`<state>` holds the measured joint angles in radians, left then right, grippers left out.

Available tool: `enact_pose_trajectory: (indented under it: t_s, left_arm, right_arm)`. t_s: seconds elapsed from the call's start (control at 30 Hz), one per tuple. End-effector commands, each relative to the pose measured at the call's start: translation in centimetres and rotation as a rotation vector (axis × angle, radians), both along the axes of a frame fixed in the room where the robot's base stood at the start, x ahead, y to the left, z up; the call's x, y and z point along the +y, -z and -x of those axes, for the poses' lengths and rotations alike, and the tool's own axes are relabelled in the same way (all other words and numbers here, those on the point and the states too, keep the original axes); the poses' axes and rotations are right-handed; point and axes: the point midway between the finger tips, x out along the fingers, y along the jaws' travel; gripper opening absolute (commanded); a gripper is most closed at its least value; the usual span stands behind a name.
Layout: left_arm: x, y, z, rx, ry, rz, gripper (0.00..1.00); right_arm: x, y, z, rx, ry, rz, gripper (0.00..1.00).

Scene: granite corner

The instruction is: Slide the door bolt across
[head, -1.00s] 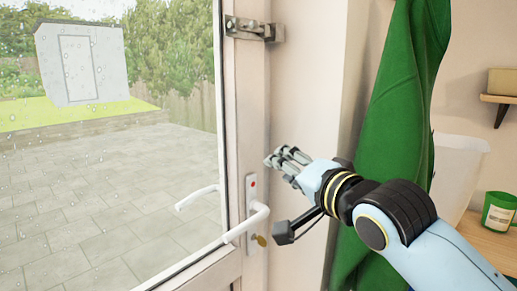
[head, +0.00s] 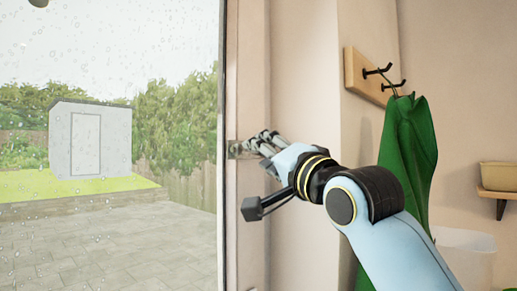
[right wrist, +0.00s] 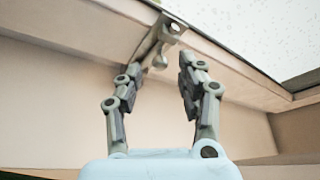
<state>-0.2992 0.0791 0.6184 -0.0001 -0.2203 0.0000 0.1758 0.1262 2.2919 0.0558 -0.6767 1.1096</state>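My right gripper (head: 265,143) is at the bolt. In the right wrist view the right gripper (right wrist: 161,68) is open, with a finger on each side of the knob and gaps showing. My left gripper is in neither view.
The door's glass (head: 120,60) fills the left, with a patio and shed outside. A green cloth (head: 408,145) hangs from a hook rail (head: 372,75) on the wall to the right of my arm. A shelf with a box (head: 497,177) is farther right.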

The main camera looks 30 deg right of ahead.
Motion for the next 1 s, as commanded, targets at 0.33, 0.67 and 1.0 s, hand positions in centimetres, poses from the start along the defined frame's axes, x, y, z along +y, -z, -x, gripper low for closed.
enact_pose_trajectory:
  t_s: [0.33,0.67,1.0]
  left_arm:
    - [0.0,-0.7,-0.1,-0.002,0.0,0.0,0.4]
    - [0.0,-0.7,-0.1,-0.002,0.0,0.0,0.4]
    - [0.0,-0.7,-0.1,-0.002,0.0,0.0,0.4]
  right_arm:
    - [0.1,-0.4,-2.3,0.0,0.0,0.0,0.39]
    - [0.1,-0.4,-2.2,0.001,0.001,0.0,0.18]
    - [0.1,-0.4,-2.2,0.001,0.001,0.001,0.0]
